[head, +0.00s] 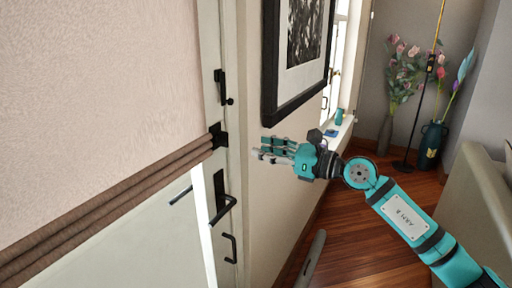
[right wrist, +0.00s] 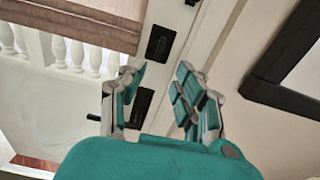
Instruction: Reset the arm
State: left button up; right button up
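My right arm (head: 405,215) comes in from the lower right in the head view, stretched out to the left. Its gripper (head: 268,150) is raised in front of the wall, near the white door's edge, and points left. In the right wrist view the gripper (right wrist: 160,85) has its two teal and grey fingers apart, with nothing between them. It is open and empty. My left gripper is in neither view.
A white door (head: 120,225) with black handles and a brown fabric blind (head: 100,90) fills the left. A framed picture (head: 298,50) hangs behind my right gripper. Flower vases (head: 432,145) stand in the far corner. A beige sofa (head: 475,200) is at right. Wooden floor (head: 350,240) shows between.

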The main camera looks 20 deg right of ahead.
dwell(0.4)
